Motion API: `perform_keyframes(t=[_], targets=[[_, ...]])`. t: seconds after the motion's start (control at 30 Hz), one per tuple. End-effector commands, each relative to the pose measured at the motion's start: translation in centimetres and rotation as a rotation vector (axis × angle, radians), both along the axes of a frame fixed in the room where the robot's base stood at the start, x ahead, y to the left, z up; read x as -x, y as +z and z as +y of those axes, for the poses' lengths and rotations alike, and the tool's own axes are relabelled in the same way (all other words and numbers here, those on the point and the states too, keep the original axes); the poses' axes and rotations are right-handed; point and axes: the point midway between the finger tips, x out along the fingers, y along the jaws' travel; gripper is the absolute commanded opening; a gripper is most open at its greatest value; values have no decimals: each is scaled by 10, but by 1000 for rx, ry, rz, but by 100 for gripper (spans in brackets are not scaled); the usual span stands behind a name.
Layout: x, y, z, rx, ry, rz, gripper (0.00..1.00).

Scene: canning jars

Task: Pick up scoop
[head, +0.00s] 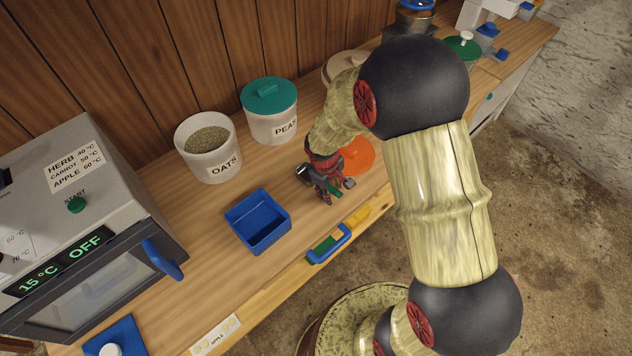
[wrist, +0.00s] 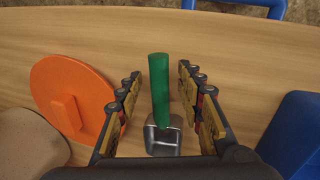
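The scoop has a green handle (wrist: 160,90) and a small metal head (wrist: 163,140). In the wrist view it lies between the two fingers of my gripper (wrist: 160,78), its handle pointing away toward the counter's front edge. There are visible gaps on both sides of the handle, so my gripper is open. In the head view my gripper (head: 328,188) is low over the wooden counter, with a bit of the green handle (head: 336,192) showing by the fingers. My arm and fingers hide much of the scoop there.
An orange lid (wrist: 75,98) lies left of my gripper in the wrist view, and a blue bin (head: 258,220) stands close on the other side. The OATS jar (head: 208,160) is open; the PEAS jar (head: 270,122) has a teal lid. A blue drawer handle (head: 330,245) is at the front.

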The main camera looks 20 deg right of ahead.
Motion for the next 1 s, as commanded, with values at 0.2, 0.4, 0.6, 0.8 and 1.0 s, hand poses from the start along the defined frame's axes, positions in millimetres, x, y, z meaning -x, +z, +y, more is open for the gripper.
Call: perform_keyframes(t=[0.2,0.4,0.6,0.8,1.0], targets=[[0,1,0,-1,-1,-1,33],[0,1,0,0,-1,0,22],[0,1,0,0,-1,0,11],[0,1,0,0,-1,0,0],[0,1,0,0,-1,0,0]])
